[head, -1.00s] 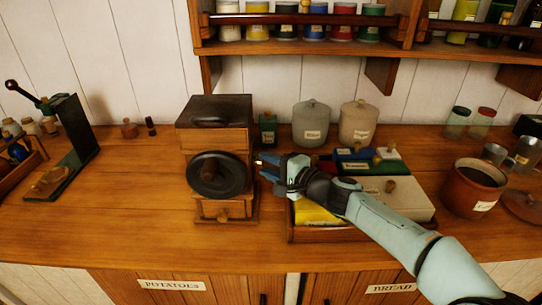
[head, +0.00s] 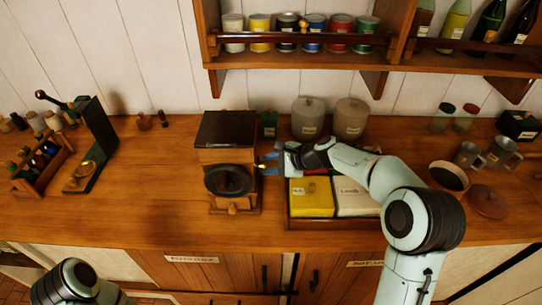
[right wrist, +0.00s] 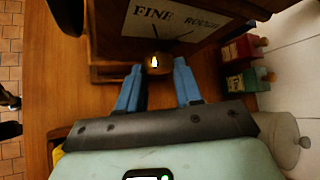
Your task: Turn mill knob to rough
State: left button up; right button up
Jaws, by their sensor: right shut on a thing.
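The mill (head: 226,132) is a brown wooden box with a dark wheel (head: 228,181) on its front and a small drawer below. In the right wrist view its side carries a pale plate (right wrist: 140,45) lettered FINE on the left and ROUGH on the right, with thin dark marks. The small brownish mill knob (right wrist: 155,69) sits at the plate's lower edge. My right gripper (head: 268,163) is at the mill's right side, its blue fingers (right wrist: 157,75) on either side of the knob, shut on it. Which mark the knob points to is unclear. My left gripper is out of view.
Grey lidded jars (head: 308,118) and a green jar (head: 268,124) stand behind. The counter left of the mill (head: 165,175) is clear. A shelf (head: 300,58) hangs above.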

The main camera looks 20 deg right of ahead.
jog(key=shift+w+d+r+m+g, duration=0.1)
jog(key=shift+w+r+m+g, duration=0.15)
jog(key=shift+m+g, duration=0.55)
jog(key=shift+w+m+g+y, duration=0.2)
jog(key=shift+m+g+y, duration=0.2)
jog(key=shift+g, duration=0.8)
jog(key=o, duration=1)
jog(key=shift+d, duration=0.1)
jog(key=v, duration=1.3)
jog(key=shift+d+r, duration=0.15)
jog(key=shift+w, duration=0.1)
